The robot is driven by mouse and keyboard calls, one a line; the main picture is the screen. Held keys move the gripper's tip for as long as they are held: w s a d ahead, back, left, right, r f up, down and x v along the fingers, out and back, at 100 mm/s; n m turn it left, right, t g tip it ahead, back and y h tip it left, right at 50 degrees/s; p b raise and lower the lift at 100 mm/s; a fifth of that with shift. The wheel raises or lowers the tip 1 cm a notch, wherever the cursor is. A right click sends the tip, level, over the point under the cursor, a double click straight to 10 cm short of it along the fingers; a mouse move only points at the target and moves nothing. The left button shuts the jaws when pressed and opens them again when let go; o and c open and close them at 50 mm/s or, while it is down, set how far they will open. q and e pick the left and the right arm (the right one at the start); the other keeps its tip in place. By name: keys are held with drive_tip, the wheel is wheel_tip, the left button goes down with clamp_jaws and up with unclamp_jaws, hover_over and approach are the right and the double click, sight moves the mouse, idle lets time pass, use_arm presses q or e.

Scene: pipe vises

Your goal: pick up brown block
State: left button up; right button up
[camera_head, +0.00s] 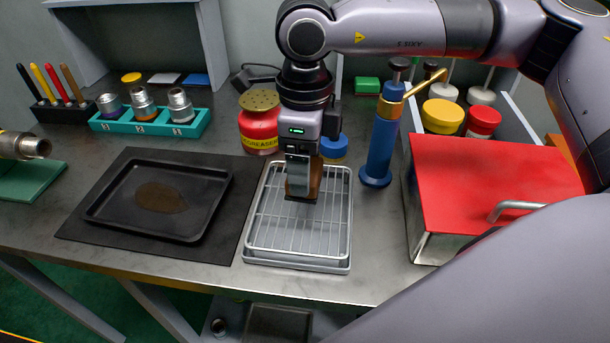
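The brown block (316,178) is at the far part of the wire rack (300,232), which lies in a grey metal tray. My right gripper (300,185) points straight down at the block, with a grey finger in front of it. The block shows mostly along that finger's right side, and the finger hides the rest. I cannot tell whether the fingers press on the block, or whether the block rests on the rack or is just above it.
A black pan (160,198) with a brown puddle lies on a dark mat at left. A red degreaser can (259,122) stands behind the rack, a blue pump (381,148) to its right. A red-lidded box (490,185) is at right. The front rack is empty.

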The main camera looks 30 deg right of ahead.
wheel_tip(320, 180, up, 16)
idle(0.3)
